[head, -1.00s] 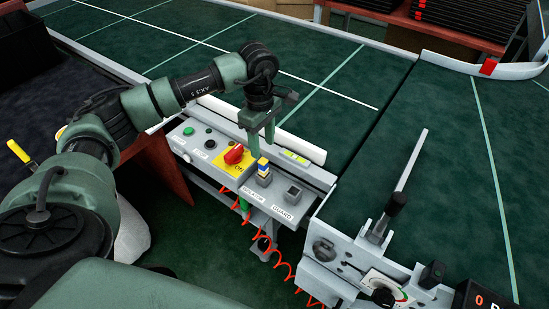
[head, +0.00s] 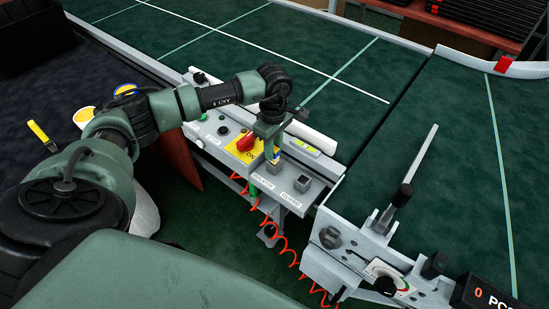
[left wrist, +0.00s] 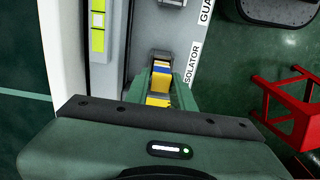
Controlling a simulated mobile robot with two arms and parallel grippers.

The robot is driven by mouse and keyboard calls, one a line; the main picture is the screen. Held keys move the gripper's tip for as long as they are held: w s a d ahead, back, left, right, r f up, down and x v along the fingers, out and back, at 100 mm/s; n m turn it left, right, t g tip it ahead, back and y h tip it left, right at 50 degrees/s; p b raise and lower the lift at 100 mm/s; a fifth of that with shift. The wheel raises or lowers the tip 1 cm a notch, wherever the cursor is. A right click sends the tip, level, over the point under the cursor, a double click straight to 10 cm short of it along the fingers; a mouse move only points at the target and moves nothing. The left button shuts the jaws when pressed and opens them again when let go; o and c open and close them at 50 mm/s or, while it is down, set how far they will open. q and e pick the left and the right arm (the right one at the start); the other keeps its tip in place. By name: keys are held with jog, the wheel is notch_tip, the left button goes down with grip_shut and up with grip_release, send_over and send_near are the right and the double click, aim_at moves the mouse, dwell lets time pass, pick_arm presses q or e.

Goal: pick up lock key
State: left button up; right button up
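The lock key, a small block with yellow, blue and white bands (head: 274,156), stands upright at the socket by the ISOLATOR label on the grey control panel (head: 266,183). It also shows in the left wrist view (left wrist: 161,74). My left gripper (head: 270,146) points down at the key. In the left wrist view its fingers (left wrist: 161,88) lie on either side of the key, very close to it. Whether they press on it cannot be told. The fingers hide part of the key. My right gripper is not in view.
A red rotary switch (head: 248,142) on a yellow plate sits close beside the left gripper. An empty GUARD socket (head: 304,182) lies to the right. A green conveyor (head: 300,60) runs behind. A lever (head: 403,190) rises at the right.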

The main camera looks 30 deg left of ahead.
pick_arm(q)
grip_shut()
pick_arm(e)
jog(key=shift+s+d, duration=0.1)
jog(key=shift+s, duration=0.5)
pick_arm(q)
jog(key=shift+r, duration=0.1)
